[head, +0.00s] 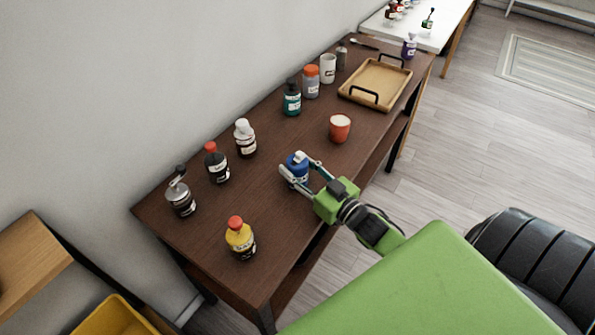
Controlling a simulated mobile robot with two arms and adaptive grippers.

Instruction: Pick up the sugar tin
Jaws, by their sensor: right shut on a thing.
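A small blue tin (297,166), which may be the sugar tin, stands near the front edge of the dark brown table. Its label is too small to read. My right gripper (295,170) reaches in from the lower right and is shut on the blue tin, with a finger on either side of it. The tin looks upright. I cannot tell whether it still touches the table. My left gripper is not in view.
A yellow bottle (240,240) stands at the near end of the table (200,240). Several bottles line the wall side. A wooden tray (357,86) lies at the far end.

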